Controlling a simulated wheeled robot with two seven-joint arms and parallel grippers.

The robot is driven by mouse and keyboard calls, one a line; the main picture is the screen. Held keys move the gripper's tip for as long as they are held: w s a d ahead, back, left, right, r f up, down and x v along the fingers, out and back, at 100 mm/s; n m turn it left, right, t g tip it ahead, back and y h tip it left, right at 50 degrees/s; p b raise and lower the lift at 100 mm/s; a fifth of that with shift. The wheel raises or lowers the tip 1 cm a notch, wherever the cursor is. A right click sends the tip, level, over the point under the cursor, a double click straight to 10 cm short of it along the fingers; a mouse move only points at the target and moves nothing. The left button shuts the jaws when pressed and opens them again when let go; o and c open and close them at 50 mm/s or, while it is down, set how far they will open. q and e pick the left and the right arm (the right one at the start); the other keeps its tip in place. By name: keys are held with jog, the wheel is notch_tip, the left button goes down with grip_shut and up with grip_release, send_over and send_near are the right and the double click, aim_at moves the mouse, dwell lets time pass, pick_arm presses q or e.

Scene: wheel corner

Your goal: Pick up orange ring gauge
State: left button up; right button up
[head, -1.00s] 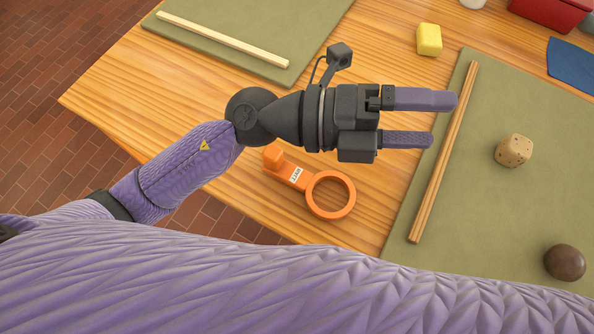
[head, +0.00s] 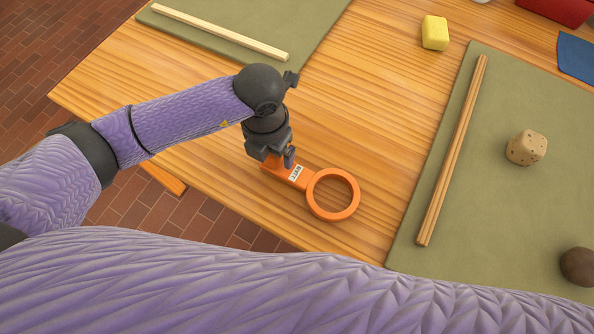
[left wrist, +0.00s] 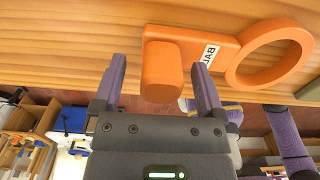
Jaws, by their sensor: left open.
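The orange ring gauge (head: 333,196) lies on the wooden table, its ring toward the right and its labelled handle toward the left. My left gripper (head: 277,162) points down over the handle end, and its body hides part of that end. In the left wrist view the gauge's ring (left wrist: 270,53) is at the upper right. The raised orange block at the handle end (left wrist: 163,65) sits between the two open purple fingers of my left gripper (left wrist: 160,82), with a visible gap on each side. My right gripper is not in view.
A green mat (head: 490,210) at the right holds a pair of wooden sticks (head: 452,150), a tan die-like block (head: 526,147) and a dark brown ball (head: 579,266). A yellow block (head: 435,33) stands behind. Another mat (head: 310,15) with a pale stick (head: 220,32) lies at the back left.

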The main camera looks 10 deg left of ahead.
pick_arm(q)
jog(key=shift+f, duration=0.85)
jog(key=shift+r, duration=0.15)
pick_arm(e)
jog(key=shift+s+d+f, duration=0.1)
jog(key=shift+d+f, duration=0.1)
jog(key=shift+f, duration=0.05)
pick_arm(q)
grip_shut()
